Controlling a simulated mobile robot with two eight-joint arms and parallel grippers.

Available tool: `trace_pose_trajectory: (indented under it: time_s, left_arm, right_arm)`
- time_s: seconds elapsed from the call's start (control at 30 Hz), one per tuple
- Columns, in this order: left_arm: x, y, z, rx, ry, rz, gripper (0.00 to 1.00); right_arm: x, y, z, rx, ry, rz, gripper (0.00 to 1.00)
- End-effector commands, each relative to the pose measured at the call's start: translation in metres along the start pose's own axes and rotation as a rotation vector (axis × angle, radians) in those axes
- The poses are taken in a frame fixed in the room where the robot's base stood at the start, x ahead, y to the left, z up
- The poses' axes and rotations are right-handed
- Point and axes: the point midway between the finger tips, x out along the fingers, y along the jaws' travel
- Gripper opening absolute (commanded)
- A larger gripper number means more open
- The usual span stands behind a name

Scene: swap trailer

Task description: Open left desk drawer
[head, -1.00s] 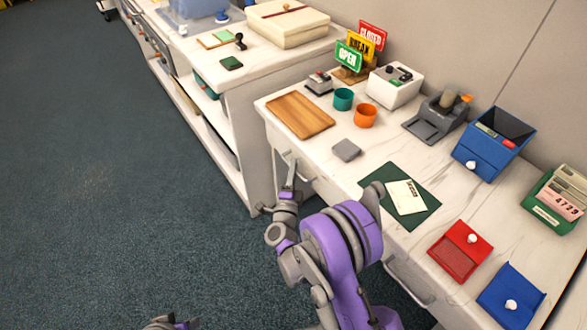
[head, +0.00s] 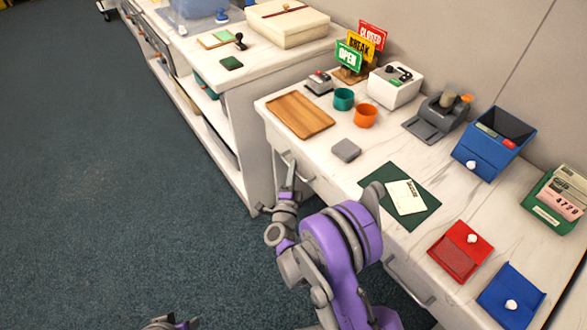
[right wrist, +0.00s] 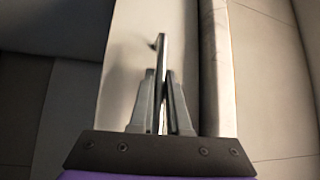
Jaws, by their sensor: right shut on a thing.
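The desk (head: 385,150) has a marble-like top, and its left drawer front shows under the wooden board's side. The left drawer's grey bar handle (head: 303,177) is partly hidden by my right gripper (head: 289,180). In the right wrist view, the fingers of my right gripper (right wrist: 162,100) are shut on the handle bar (right wrist: 162,50), which stands out from the pale drawer front (right wrist: 128,60). The drawer looks closed or nearly so; I cannot tell exactly. Only a small piece of my left arm shows at the bottom edge of the head view; its jaws do not show.
A second handle (head: 408,282) is on the desk front to the right. On top are a wooden board (head: 300,114), a grey block (head: 346,149), cups, a green mat (head: 420,212) and small trays. A shelf unit (head: 240,120) stands left of the desk. The carpet (head: 110,190) is clear.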

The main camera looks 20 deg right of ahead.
Motion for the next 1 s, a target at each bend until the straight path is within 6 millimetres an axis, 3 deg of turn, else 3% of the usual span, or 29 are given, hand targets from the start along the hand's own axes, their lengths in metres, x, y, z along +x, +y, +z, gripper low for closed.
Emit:
trace_pose_trajectory:
  time_s: [0.27, 0.8, 1.0]
  left_arm:
    - [0.005, 0.000, 0.001, 0.000, -0.001, 0.000, 0.50]
    - [0.013, 0.000, 0.003, 0.000, -0.003, 0.000, 0.50]
    - [0.012, 0.000, 0.003, 0.000, -0.003, 0.000, 0.50]
  right_arm:
    - [-0.025, -0.006, 0.026, 0.003, -0.006, 0.000, 0.00]
    - [-0.124, -0.033, 0.125, 0.003, -0.005, 0.000, 0.00]
    - [-0.148, -0.039, 0.149, 0.002, -0.002, 0.001, 0.00]
